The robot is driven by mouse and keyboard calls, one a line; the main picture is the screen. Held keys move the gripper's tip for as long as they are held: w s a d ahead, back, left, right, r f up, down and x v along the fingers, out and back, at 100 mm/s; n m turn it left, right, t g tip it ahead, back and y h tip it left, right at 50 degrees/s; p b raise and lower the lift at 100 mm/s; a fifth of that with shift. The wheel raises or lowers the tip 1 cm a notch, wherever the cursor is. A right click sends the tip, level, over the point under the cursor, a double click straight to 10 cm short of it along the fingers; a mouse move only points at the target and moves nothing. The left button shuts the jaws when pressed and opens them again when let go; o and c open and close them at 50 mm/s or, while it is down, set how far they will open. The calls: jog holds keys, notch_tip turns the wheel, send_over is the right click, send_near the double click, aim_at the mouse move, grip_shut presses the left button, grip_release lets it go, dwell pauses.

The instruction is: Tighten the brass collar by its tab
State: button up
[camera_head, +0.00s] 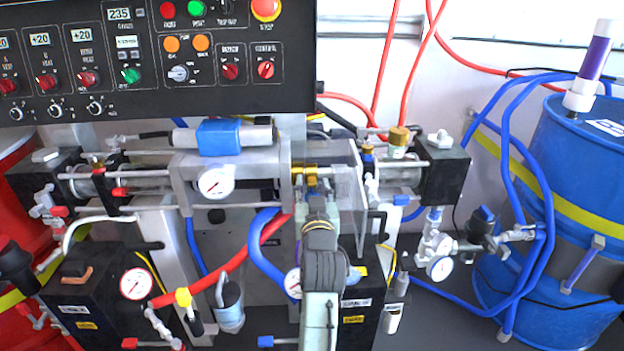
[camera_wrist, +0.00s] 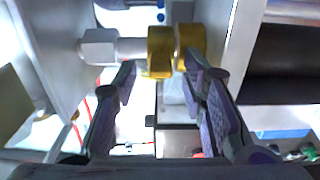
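The brass collar (camera_wrist: 160,52) shows at the top middle of the wrist view, as two ribbed brass rings side by side on a steel shaft. A hex nut (camera_wrist: 99,47) sits on the shaft to the left. I cannot make out a separate tab. My gripper (camera_wrist: 159,73) is open, its two dark fingers apart, with the rings just beyond the fingertips. Nothing is held between the fingers, and I cannot tell whether either touches brass. In the head view the brass (camera_head: 304,170) shows small at the centre, above my arm, which partly hides the area.
Metal plates stand close on both sides of the collar. A clear panel (camera_head: 346,190) is just right of my gripper. The control panel (camera_head: 150,60) overhangs at upper left. A blue hose (camera_head: 262,250) and a gauge (camera_head: 214,183) are left of my arm; a blue drum (camera_head: 580,170) stands right.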

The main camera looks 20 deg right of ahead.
aim_at(312, 182)
jog(key=shift+x, duration=1.1)
grip_shut()
